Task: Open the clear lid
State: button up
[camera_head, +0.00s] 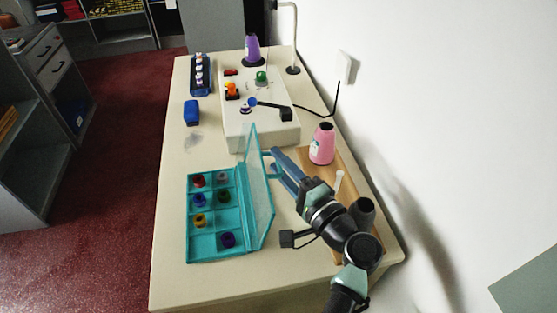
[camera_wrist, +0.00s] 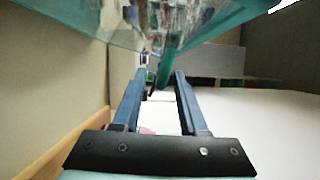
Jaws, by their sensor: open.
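A teal compartment box (camera_head: 188,223) sits near the front of the counter, with several coloured spools in its compartments. Its clear lid (camera_head: 259,195), teal-framed, stands raised close to upright along the box's right side. The lid also shows overhead in the wrist view (camera_wrist: 135,22). My gripper (camera_head: 273,160) is on the right side of the lid, near its far end. In the wrist view the two blue fingers (camera_wrist: 160,80) are apart with nothing clearly held between them. A teal edge of the lid passes just above the fingertips; whether they touch it I cannot tell.
A wooden board (camera_head: 313,160) with a pink cone (camera_head: 322,144) and a dark cone lies along the wall side. A white machine (camera_head: 262,132) stands beyond the box. A blue block (camera_head: 191,112) and a blue rack (camera_head: 200,76) are at the back left. Counter left of the box is clear.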

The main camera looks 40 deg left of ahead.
jog(key=shift+w+a, duration=0.1)
jog(key=shift+a, duration=0.3)
grip_shut()
jog(key=shift+f, duration=0.25)
dwell(0.9)
